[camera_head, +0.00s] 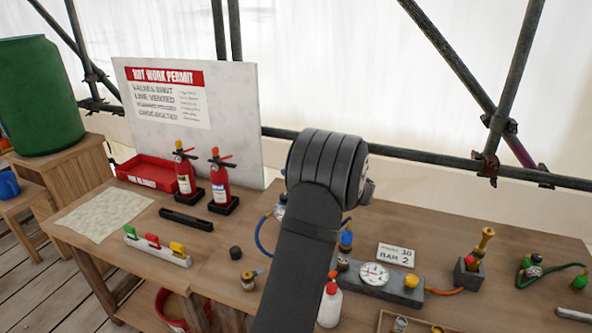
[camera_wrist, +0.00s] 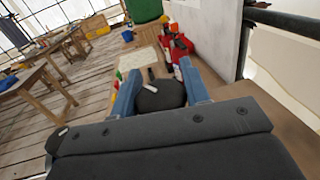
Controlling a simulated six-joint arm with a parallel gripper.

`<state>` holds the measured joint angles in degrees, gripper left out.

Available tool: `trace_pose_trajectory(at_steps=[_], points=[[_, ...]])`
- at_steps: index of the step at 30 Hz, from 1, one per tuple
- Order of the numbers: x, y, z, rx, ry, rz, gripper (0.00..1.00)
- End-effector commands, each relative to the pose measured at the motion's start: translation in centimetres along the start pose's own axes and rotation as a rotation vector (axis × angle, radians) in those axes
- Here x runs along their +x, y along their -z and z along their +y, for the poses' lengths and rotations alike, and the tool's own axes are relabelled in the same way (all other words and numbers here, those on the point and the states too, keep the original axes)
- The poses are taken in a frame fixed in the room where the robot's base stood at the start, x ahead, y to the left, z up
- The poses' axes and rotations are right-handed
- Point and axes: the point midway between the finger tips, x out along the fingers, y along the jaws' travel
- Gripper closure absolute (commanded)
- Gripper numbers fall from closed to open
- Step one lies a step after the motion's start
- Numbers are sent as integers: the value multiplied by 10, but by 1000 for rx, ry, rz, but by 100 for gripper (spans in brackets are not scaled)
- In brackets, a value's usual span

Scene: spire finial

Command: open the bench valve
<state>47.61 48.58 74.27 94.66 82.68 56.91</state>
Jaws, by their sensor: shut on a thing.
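In the wrist view my gripper (camera_wrist: 160,82) has its two blue fingers on either side of a dark round thing (camera_wrist: 160,97), shut on it. Whether this is the bench valve's handle I cannot tell. In the head view my dark arm hides the fingers and whatever they hold. A grey block with a round pressure gauge (camera_head: 374,274) and a yellow knob (camera_head: 411,281) lies right of my arm. A blue-capped brass fitting (camera_head: 346,241) stands at its left end. An orange hose runs to a brass fitting with a red part (camera_head: 470,264).
Left of my arm are a small black cylinder (camera_head: 235,253), a brass fitting (camera_head: 249,280), a rack with coloured handles (camera_head: 157,247) and two red extinguishers (camera_head: 220,183). A white-and-red bottle (camera_head: 330,305) stands close by my arm. A sign board (camera_head: 240,120) stands behind.

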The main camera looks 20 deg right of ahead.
Motion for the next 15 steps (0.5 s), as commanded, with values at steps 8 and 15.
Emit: trace_pose_trajectory(at_steps=[8, 15], points=[[0, 0, 3, -2, -240, 0, 81], [-1, 0, 6, -2, -390, -1, 81]])
